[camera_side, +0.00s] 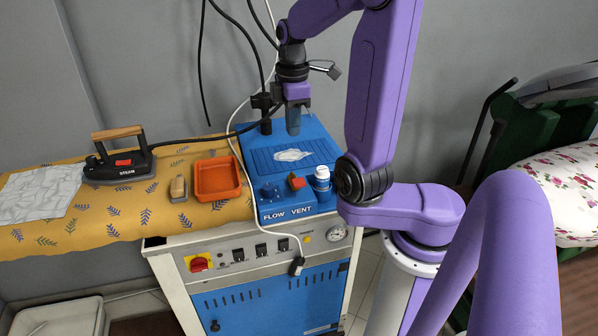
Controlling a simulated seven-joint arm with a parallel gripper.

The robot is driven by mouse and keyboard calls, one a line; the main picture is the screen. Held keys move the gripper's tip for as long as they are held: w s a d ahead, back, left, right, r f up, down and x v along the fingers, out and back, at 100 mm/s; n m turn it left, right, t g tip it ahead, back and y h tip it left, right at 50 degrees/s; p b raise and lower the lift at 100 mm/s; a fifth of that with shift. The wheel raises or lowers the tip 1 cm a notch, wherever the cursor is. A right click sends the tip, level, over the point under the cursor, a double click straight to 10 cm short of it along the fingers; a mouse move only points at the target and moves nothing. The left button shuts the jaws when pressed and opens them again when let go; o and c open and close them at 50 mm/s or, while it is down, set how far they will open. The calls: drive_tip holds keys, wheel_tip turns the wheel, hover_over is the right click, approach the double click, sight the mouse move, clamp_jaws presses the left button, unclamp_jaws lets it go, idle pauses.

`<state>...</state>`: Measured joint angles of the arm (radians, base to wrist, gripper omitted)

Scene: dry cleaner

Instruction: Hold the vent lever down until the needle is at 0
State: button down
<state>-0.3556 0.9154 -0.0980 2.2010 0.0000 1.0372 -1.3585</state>
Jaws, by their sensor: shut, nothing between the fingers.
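The blue unit (249,163) stands on top of the white-framed cabinet and carries the words FLOW and VENT. A lever with a red end (297,182) sits near its front edge, behind the word VENT. I take it to be the vent lever. A round white gauge (336,233) is on the cabinet's front panel at the right. Its needle is too small to read. My gripper (293,130) points down, shut and empty, over the back part of the blue unit. It is behind the red-ended lever and looks apart from it.
An orange tray (217,196), a brush (178,189) and an iron (122,165) stand left. A pale cable hangs in front.

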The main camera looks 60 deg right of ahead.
sight(301, 185)
drive_tip(key=shift+s+d, duration=0.45)
drive_tip(key=shift+s, duration=0.1)
wheel_tip(301, 185, down, 14)
drive_tip(key=shift+r, duration=0.1)
idle(0.7)
drive_tip(key=shift+s+a+f, duration=0.25)
drive_tip(key=shift+f, duration=0.4)
drive_tip(key=shift+s+a+f, duration=0.2)
drive_tip(key=shift+a+f, duration=0.05)
drive_tip(key=shift+f, duration=0.35)
idle(4.8)
